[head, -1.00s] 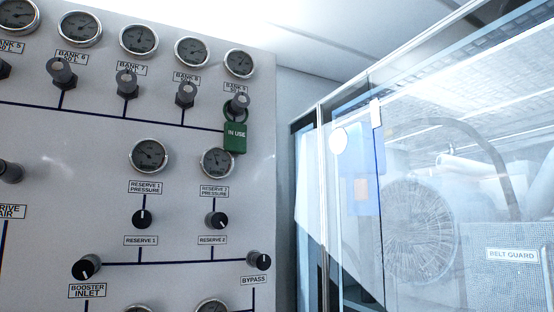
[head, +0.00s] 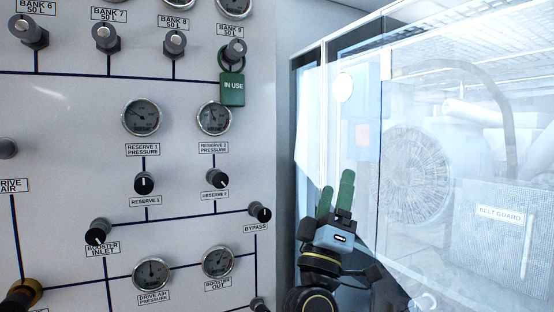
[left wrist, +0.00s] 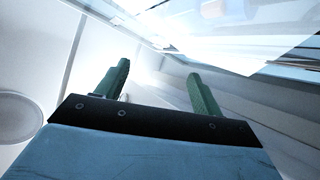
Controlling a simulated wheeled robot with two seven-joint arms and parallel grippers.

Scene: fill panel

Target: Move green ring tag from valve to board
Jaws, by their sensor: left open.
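The green ring tag (head: 232,90), marked "IN USE", hangs by its ring around the Bank 9 valve knob (head: 235,52) at the panel's upper right. My left gripper (head: 336,190) is in the head view right of the panel's edge, below and to the right of the tag. Its two green fingers point up, apart and empty. The left wrist view shows the open fingers (left wrist: 160,88) with nothing between them. No tag board can be made out for certain. My right gripper is not in view.
The grey panel (head: 70,130) carries several gauges, valves and knobs, including the bypass knob (head: 260,212) near the gripper. A clear glazed enclosure (head: 400,120) with a belt guard (head: 495,225) stands close on the right. Open space lies before the panel's right edge.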

